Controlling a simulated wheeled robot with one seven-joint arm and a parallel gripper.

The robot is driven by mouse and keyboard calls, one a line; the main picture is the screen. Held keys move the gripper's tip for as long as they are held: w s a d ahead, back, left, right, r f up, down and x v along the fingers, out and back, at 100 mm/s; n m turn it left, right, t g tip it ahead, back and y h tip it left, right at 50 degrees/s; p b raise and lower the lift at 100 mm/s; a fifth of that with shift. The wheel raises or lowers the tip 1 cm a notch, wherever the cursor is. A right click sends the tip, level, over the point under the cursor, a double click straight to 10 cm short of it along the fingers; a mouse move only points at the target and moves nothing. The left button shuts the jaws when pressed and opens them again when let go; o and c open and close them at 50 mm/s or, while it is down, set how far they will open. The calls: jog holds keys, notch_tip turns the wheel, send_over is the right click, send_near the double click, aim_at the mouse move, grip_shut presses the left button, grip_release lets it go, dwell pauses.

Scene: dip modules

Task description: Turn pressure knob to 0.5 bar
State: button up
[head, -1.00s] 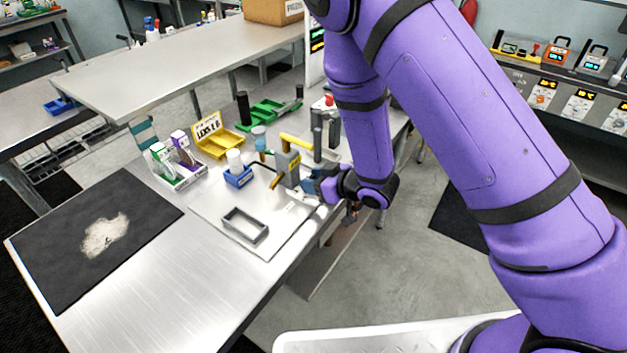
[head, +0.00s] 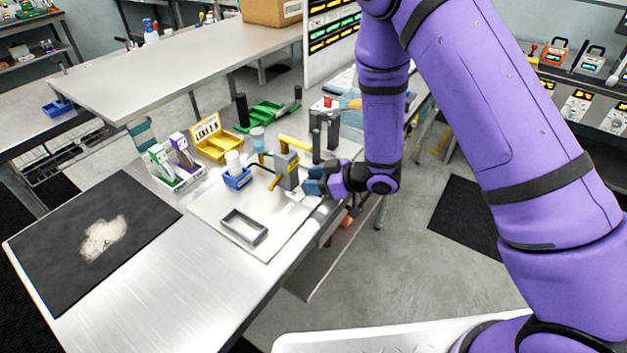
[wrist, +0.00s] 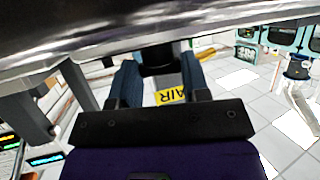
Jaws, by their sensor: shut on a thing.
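The grey pressure unit (head: 287,172) stands upright on the pale board, with a yellow bar on top. Its yellow AIR label (wrist: 171,96) shows upside down in the wrist view. My gripper (head: 311,183) is at the right side of this unit. In the wrist view its two blue-grey fingers sit on either side of the dark pressure knob (wrist: 157,58), shut on it. The head view hides the knob behind the fingers. I cannot read a scale or the knob's setting.
A grey frame (head: 243,227) lies on the pale board (head: 270,247) in front of the unit. A blue bin (head: 237,179) stands to its left. Dark grey posts (head: 317,138) stand close behind my gripper.

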jog(key=o, duration=0.9)
jog(key=shift+d, duration=0.1)
jog(key=v, duration=1)
jog(key=shift+s+d+r, duration=0.1)
jog(key=shift+s+d, duration=0.1)
jog(key=shift+d, duration=0.1)
